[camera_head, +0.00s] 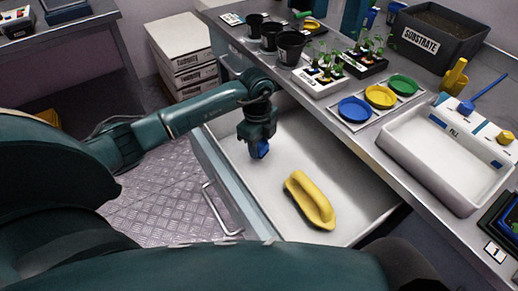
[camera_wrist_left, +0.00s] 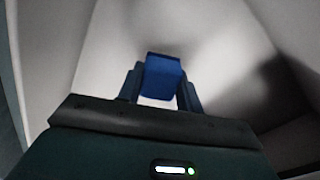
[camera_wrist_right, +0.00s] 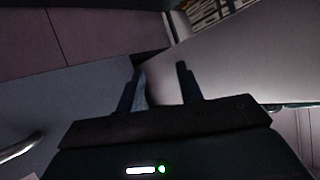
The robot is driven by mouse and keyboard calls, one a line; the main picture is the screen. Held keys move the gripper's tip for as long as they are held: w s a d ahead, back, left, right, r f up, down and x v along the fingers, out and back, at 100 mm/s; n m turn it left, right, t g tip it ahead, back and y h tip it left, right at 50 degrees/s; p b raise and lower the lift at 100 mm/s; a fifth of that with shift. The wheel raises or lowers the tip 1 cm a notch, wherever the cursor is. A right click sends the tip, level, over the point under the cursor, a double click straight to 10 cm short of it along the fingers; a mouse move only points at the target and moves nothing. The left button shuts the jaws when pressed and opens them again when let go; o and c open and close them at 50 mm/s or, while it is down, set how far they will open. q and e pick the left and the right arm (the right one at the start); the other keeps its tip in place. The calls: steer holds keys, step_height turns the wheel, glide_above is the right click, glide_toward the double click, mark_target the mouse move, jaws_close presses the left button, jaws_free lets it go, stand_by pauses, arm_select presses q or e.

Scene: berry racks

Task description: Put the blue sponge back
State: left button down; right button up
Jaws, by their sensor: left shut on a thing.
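The blue sponge (camera_wrist_left: 163,78) is a small blue block between the fingers of my left gripper (camera_wrist_left: 160,92), which is shut on it. In the head view the left gripper (camera_head: 258,146) is over the open white drawer (camera_head: 285,155), with the blue sponge (camera_head: 259,150) at its tips. The sponge's height above the drawer floor is hard to tell. My right gripper (camera_wrist_right: 160,82) is open and empty in the right wrist view; it is not visible in the head view.
A yellow scoop-like object (camera_head: 310,200) lies in the drawer. The bench above holds black pots (camera_head: 291,47), seedling trays (camera_head: 320,80), coloured dishes (camera_head: 380,96), a white tray (camera_head: 440,160) and a substrate bin (camera_head: 440,40). White boxes (camera_head: 182,50) are stacked behind the drawer.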

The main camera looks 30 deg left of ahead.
arm_select(q)
steer(key=shift+f, duration=1.05)
steer(key=shift+f, duration=0.2)
steer(key=c, duration=0.9)
jaws_free()
steer(key=shift+c, duration=0.2)
steer(key=shift+r, duration=0.1)
steer(key=shift+r, duration=0.25)
steer(key=r, duration=1.1)
steer(key=shift+a+r, duration=0.2)
steer(key=shift+r, duration=0.2)
